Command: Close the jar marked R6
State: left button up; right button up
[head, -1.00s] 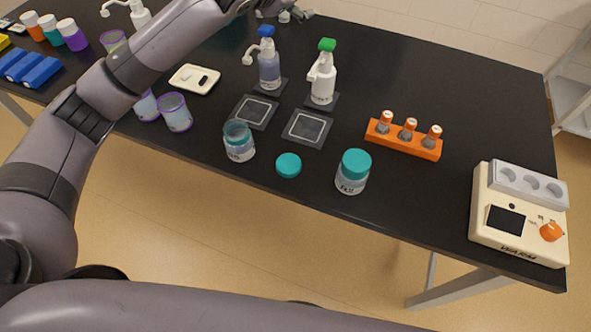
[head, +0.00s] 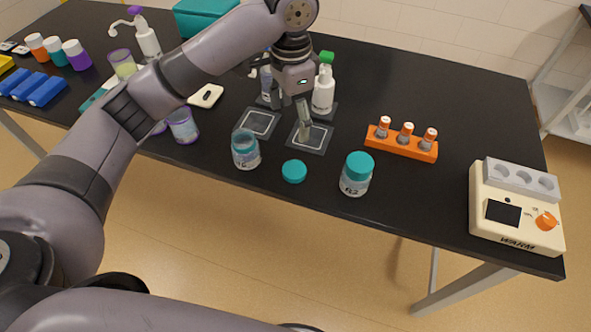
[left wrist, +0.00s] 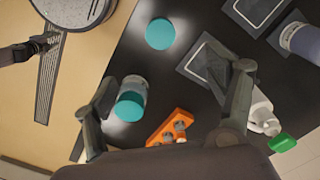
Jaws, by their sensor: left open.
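A clear jar without a lid (head: 245,152) stands near the table's front edge; its label appears to end in 6. A loose teal lid (head: 294,171) lies flat just right of it and also shows in the left wrist view (left wrist: 160,34). Another jar with a teal lid on, apparently marked R2 (head: 355,181), stands further right; it shows in the left wrist view too (left wrist: 131,101). My left gripper (head: 291,118) is open and empty, pointing down above the dark pads behind the loose lid. A dark part at the left wrist view's left edge looks like my right gripper (left wrist: 40,47); its fingers are unclear.
A white bottle with a green top (head: 323,94) and a blue pump bottle (head: 266,84) stand close behind the gripper. An orange rack with vials (head: 401,147) and a warmer device (head: 515,212) are to the right. A purple-rimmed cup (head: 183,126) stands left of the open jar.

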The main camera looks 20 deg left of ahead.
pick_arm(q)
jog(key=p, duration=0.2)
send_over(294, 169)
notch_tip(294, 169, down, 12)
jog(key=shift+s+a+f, duration=0.15)
jog(key=shift+f+p, duration=0.6)
jog(key=shift+f, duration=2)
jog(key=c, duration=0.8)
